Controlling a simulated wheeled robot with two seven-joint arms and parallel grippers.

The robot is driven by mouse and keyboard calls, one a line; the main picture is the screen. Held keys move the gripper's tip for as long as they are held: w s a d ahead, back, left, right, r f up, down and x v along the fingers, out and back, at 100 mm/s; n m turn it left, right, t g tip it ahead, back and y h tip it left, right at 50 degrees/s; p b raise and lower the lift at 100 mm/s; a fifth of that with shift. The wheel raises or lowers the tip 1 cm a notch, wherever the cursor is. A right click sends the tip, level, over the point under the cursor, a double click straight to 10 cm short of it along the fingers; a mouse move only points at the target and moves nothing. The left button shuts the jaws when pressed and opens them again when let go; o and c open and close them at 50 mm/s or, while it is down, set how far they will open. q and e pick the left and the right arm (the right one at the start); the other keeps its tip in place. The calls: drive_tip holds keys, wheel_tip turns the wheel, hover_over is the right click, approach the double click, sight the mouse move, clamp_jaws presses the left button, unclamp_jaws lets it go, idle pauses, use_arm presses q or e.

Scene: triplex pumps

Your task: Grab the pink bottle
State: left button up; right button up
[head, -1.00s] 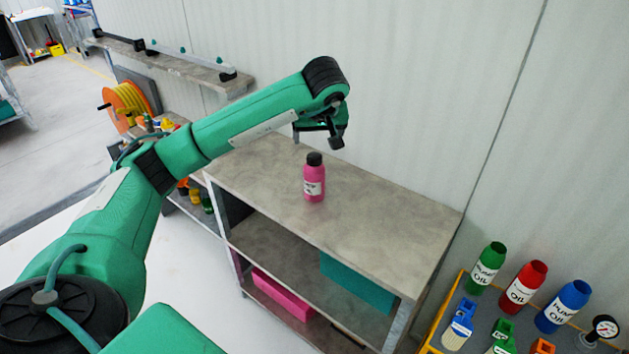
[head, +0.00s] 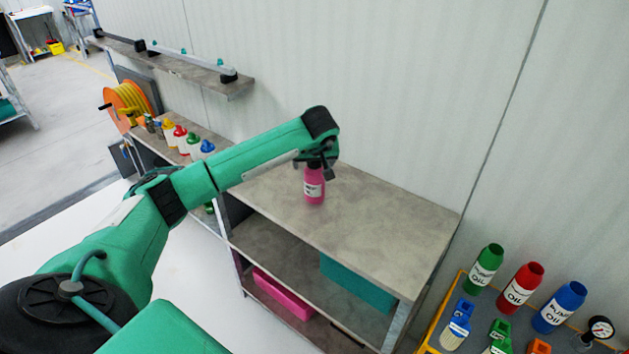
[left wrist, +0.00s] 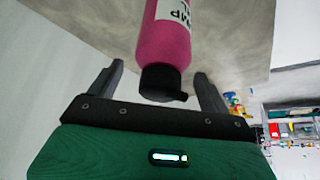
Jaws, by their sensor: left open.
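The pink bottle (head: 314,187) stands upright on the top of the grey workbench (head: 390,225). It has a white label, and its black cap is hidden behind my gripper in the head view. My left gripper (head: 316,166) is right at the bottle's top, pointing down. In the left wrist view the bottle (left wrist: 163,42) reaches in with its black cap (left wrist: 162,82) between the two open fingers (left wrist: 160,80). I see a gap on both sides of the cap. My right gripper is not in view.
A wall stands behind the bench. A teal bin (head: 357,283) and a pink bin (head: 282,294) sit on lower shelves. Green, red and blue oil bottles (head: 520,285) stand on a cart at right. Several small bottles (head: 187,140) stand at left. The bench top around the bottle is clear.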

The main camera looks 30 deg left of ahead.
use_arm(q)
drive_tip(key=shift+w+f, duration=0.1)
drive_tip(key=shift+f, duration=0.2)
drive_tip(key=shift+a+r, duration=0.1)
drive_tip(key=c, duration=1.6)
